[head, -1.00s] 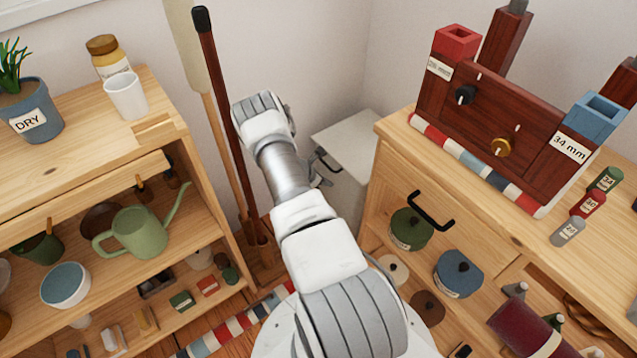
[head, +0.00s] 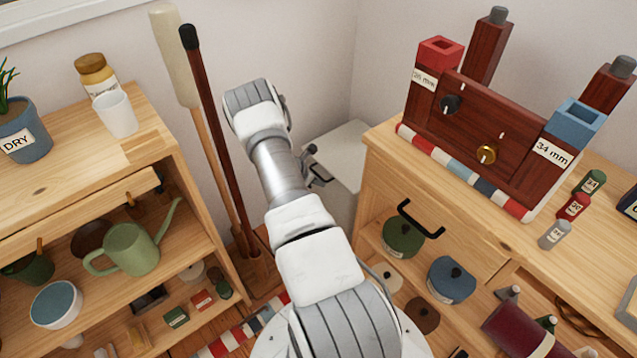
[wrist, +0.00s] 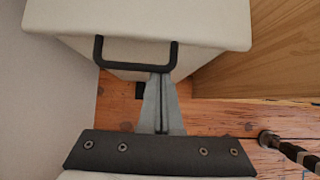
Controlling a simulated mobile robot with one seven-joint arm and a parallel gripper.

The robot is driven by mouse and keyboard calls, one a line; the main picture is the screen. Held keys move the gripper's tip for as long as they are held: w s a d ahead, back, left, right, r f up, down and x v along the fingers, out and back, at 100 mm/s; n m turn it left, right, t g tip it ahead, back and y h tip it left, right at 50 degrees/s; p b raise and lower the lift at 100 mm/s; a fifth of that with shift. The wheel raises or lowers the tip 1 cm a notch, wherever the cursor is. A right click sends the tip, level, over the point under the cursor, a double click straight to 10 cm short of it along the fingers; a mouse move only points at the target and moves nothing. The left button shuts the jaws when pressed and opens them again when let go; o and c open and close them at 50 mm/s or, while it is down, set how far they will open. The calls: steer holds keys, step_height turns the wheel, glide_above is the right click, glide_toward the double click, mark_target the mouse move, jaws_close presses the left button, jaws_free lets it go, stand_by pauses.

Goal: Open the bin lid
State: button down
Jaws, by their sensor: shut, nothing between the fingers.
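The bin is a pale box in the corner, with its flat lid (head: 346,150) lying shut on top. In the wrist view the lid (wrist: 140,18) fills the upper part, and a black U-shaped handle (wrist: 122,67) sticks out from its front edge. My gripper (wrist: 161,78) is shut and empty. Its fingertips are at the right half of the handle's bar; I cannot tell whether they touch it or sit just under it. In the head view my arm hides the fingers and much of the bin's front.
A wooden cabinet (head: 385,150) stands close on the bin's right, bearing a dark red block rack (head: 470,130). A wall is close on the left in the wrist view. Two long poles (head: 215,130) and an open shelf (head: 165,150) stand left of my arm.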

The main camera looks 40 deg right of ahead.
steer(key=s+d+r+p, duration=0.1)
steer(key=d+r+p, duration=0.4)
steer(key=r, duration=0.4)
steer(key=d+r+y+p, duration=0.1)
steer(key=d+r+p, duration=0.35)
steer(key=r, duration=0.45)
steer(key=s+d+r+p, duration=0.1)
steer(key=d+r+p, duration=0.35)
steer(key=r, duration=0.35)
steer(key=s+d+r+b, duration=0.1)
steer(key=d+r, duration=0.5)
steer(key=d, duration=0.7)
steer(key=shift+b, duration=0.9)
steer(key=p+v, duration=0.2)
steer(key=v, duration=1.5)
steer(key=shift+s+r+p, duration=0.2)
steer(key=shift+p, duration=0.1)
